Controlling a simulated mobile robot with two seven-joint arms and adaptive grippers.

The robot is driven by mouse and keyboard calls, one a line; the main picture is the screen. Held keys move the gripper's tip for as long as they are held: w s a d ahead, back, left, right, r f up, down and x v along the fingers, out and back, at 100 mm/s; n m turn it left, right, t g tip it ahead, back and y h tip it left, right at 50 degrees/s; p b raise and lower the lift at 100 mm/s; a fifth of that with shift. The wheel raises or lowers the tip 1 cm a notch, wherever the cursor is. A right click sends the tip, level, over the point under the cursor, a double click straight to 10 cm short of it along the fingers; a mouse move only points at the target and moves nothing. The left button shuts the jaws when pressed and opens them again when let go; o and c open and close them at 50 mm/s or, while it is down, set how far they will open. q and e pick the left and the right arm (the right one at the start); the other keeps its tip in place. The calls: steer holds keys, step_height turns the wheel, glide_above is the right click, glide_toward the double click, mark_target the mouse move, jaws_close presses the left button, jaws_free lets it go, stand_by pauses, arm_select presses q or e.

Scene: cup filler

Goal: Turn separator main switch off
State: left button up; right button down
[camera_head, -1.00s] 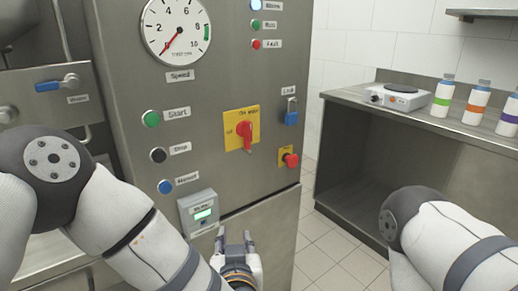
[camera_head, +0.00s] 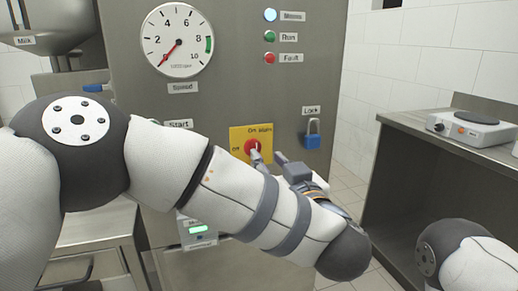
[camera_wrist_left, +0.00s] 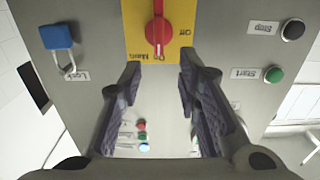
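The main switch is a red knob (camera_head: 251,146) on a yellow plate (camera_head: 237,134) on the steel cabinet front, labelled On Main at the top and Off at the left. It also shows in the left wrist view as a red knob (camera_wrist_left: 158,28) at the top centre, its handle pointing at the On mark. My left gripper (camera_head: 268,158) is at the plate in the head view, one fingertip overlapping the knob's lower edge. In the left wrist view its fingers (camera_wrist_left: 159,82) are spread, with nothing between them. My right gripper is out of view.
A blue padlock (camera_head: 312,136) hangs right of the switch. A gauge (camera_head: 178,40) and indicator lights are above. Start (camera_wrist_left: 274,74) and Stop (camera_wrist_left: 293,30) buttons show in the wrist view. A steel counter (camera_head: 430,128) with a hot plate (camera_head: 470,128) stands at the right.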

mark_target(257, 147)
arm_select(q)
steer(key=b+x, duration=0.1)
steer(key=x, duration=0.7)
steer(key=shift+w+f, duration=0.15)
jaws_close()
